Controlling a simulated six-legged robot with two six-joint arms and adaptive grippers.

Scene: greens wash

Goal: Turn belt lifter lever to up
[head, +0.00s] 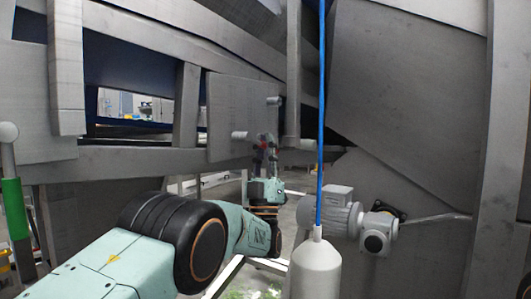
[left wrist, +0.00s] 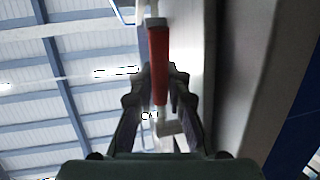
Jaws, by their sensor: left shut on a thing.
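The belt lifter lever (left wrist: 158,50) has a red handle and runs lengthwise up the left wrist view. My left gripper (left wrist: 156,82) is shut on it, with one dark finger on each side of the red handle. In the head view my left gripper (head: 264,148) is small and far off, in front of a grey plate. Only a small red patch of the lever shows there, between the fingers. The lever's exact angle is hard to tell in the head view. My right gripper is not in view.
A grey plate (head: 228,108) with pale stubs stands behind the gripper. A grey motor (head: 333,212), a white cylinder (head: 318,268) and a blue hose (head: 321,110) are to the right. A green-sleeved post (head: 14,207) stands at the left. Grey beams and panels surround the arm closely.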

